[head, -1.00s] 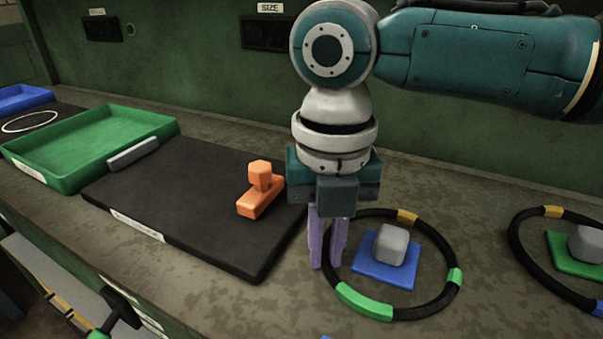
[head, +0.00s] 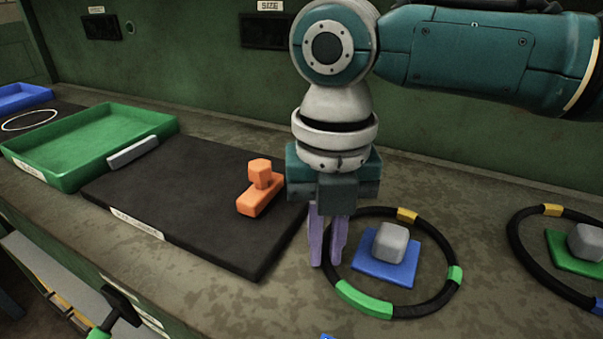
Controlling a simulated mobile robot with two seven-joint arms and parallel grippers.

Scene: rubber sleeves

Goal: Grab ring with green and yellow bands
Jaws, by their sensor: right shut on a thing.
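A black ring with green and yellow bands (head: 421,308) lies on the bench around a blue square plate (head: 401,271) with a grey block (head: 391,243) on it. My right gripper (head: 327,262) points down at the ring's left side and is shut on the ring there; its fingers hide that part. Another black ring (head: 522,258), at the right edge, shows yellow and blue bands and surrounds a green plate with a grey block. It is partly cut off by the frame. My left gripper is not in view.
A black mat (head: 190,215) with an orange T-shaped piece (head: 259,196) lies left of my right gripper. A green tray (head: 95,140) stands farther left, with a blue tray (head: 22,97) behind it. The green wall bounds the bench at the back.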

